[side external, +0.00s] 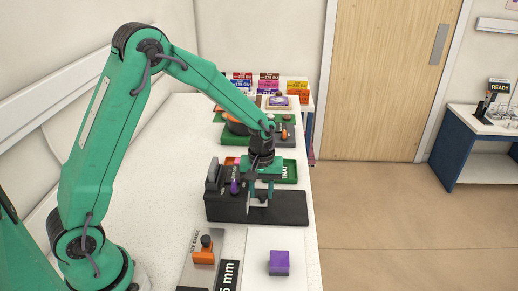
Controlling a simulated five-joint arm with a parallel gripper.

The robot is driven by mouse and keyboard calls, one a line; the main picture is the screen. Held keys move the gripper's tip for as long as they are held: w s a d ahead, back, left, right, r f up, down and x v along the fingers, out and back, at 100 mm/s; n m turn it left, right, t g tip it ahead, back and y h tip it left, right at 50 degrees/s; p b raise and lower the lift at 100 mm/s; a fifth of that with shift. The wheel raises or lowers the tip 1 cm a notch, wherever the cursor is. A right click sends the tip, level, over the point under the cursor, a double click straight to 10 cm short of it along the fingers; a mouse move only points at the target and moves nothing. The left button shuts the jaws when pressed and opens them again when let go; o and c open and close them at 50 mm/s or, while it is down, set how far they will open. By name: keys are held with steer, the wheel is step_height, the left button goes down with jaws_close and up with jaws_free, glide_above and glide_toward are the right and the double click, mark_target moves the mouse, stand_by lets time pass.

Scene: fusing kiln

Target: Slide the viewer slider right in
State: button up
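A black device (225,207) with a flat base and a raised part at its left stands on the white bench. A purple knob (234,187) shows on the raised part. I take this device to be the viewer, but cannot make out which part is its slider. My green gripper (260,198) points down over the middle of the black base, to the right of the purple knob. Its two fingers look apart, with a pale gap between them. Whether the fingertips touch anything is too small to tell.
In front lie a grey gauge plate (190,272) with an orange block (204,256) and a purple block (279,262) on a white sheet. Behind are a green tray (290,172), a dark round pot (236,126) and several coloured boxes (268,85). The bench edge is close on the right.

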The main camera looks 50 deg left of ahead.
steer(key=shift+w+d+f, duration=0.1)
steer(key=shift+w+d, duration=0.55)
steer(key=shift+d, duration=0.05)
steer(key=shift+w+d, duration=0.65)
steer(key=shift+w, duration=0.05)
steer(key=s+a+r+m+t, duration=0.15)
steer(key=s+r, duration=0.35)
steer(key=r, duration=0.5)
steer(key=s+r+m+t, duration=0.1)
steer(key=s+r+m, duration=0.2)
steer(key=s+r, duration=0.45)
steer(key=s+a+r+m+t, duration=0.1)
steer(key=s+r+m+t, duration=0.2)
steer(key=s, duration=0.8)
steer(key=shift+s+a+r+m, duration=0.25)
steer(key=shift+r+m, duration=0.2)
steer(key=shift+m, duration=0.2)
